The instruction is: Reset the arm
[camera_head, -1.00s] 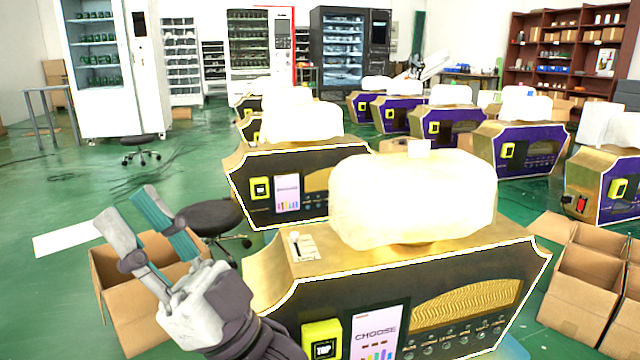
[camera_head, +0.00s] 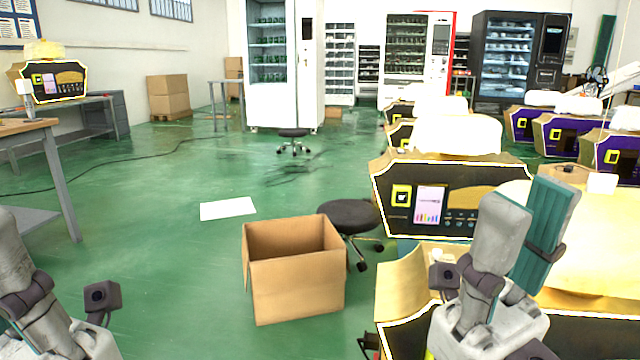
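My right gripper (camera_head: 526,212) is at the lower right, fingers pointing up, with a grey-backed finger and a teal-padded finger. It looks open, with a gap between the fingers and nothing held. It appears in front of the nearest gold-and-black perfume machine (camera_head: 402,292), hiding much of it; I cannot tell the distance between them. My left gripper (camera_head: 20,255) is at the lower left edge, partly cut off, so its opening is hidden.
An open cardboard box (camera_head: 297,286) stands on the green floor between my arms. A black stool (camera_head: 350,216) is behind it. Another perfume machine (camera_head: 450,200) stands beyond the nearest one. A table (camera_head: 40,127) is at left. The left-middle floor is mostly clear.

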